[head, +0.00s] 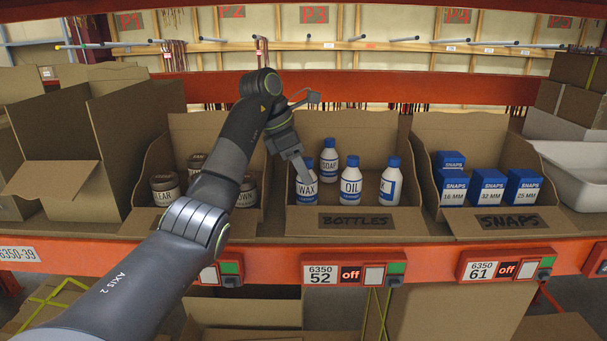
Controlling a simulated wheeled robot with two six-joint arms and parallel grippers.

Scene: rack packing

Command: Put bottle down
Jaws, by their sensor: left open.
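My left gripper (301,167) reaches into the cardboard bin marked BOTTLES (367,221) on the shelf. It is open, its visible finger close to the WAX bottle (307,190), a white bottle with a blue cap. I cannot tell whether it touches the bottle. The WAX bottle stands upright at the front left of the bin. A SOAP bottle (329,160), an OIL bottle (350,184) and another blue-capped bottle (391,184) at the right also stand in the bin. My right gripper is not in view.
Left of it is a bin with several dark jars (165,188), partly behind my left arm. To the right is a SNAPS bin (505,222) with several blue-and-white boxes (487,189). An orange shelf beam (435,269) runs along the front. Empty cardboard boxes (135,135) stand at the left.

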